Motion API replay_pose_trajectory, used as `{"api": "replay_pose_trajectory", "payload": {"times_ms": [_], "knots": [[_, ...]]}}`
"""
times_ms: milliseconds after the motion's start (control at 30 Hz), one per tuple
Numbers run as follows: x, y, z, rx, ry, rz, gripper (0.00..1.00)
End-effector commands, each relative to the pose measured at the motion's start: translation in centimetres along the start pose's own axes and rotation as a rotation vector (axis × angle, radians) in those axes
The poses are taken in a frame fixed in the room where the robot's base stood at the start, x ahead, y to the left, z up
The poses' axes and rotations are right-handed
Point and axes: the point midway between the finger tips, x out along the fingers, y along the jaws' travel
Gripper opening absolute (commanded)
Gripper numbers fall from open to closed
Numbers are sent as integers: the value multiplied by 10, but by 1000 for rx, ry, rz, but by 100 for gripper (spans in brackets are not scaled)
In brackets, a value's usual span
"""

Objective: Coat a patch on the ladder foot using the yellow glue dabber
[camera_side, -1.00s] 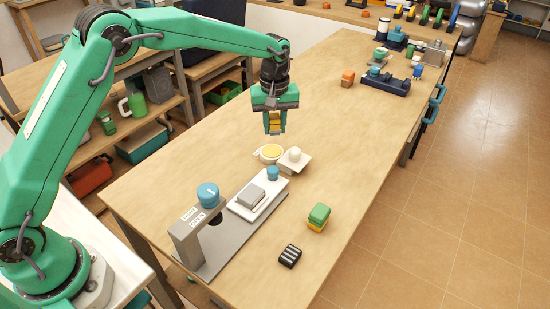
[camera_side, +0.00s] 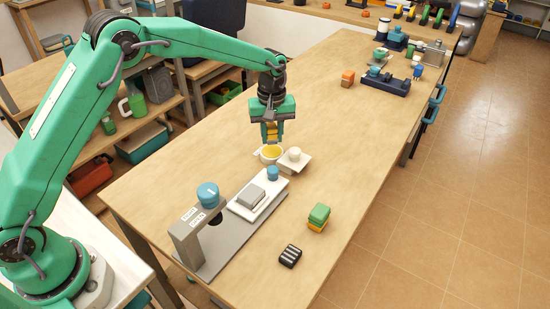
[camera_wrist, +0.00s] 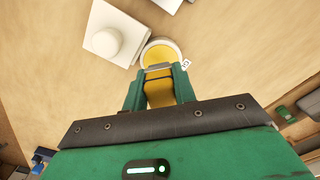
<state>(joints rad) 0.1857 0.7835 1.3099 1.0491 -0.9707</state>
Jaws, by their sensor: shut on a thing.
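My gripper (camera_side: 272,139) is shut on the yellow glue dabber (camera_side: 271,130), which points down between the green fingers. The dabber also shows in the wrist view (camera_wrist: 159,92). Its lower end is right over a small white dish of yellow glue (camera_side: 272,153); I cannot tell whether it touches the glue. The dish shows just past the fingertips in the wrist view (camera_wrist: 162,50). No part is clearly marked as the ladder foot. A black ribbed block (camera_side: 290,256) lies at the front, and a grey block (camera_side: 251,195) sits on a white plate; either could be it.
A white square holder with a round knob (camera_side: 295,155) stands right beside the dish. A grey stand with a blue knob (camera_side: 208,194) is nearer. A green and yellow block (camera_side: 318,216) lies at the right. An orange block (camera_side: 347,79) lies farther back. The table middle is clear.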

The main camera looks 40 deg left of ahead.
Motion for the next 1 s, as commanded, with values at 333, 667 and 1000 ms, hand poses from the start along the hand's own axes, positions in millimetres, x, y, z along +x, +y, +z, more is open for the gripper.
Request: {"api": "replay_pose_trajectory", "payload": {"times_ms": [333,667,1000], "knots": [[21,0,0,0,0,0,9],[24,0,0,0,1,1,9],[24,0,0,0,1,1,9]]}}
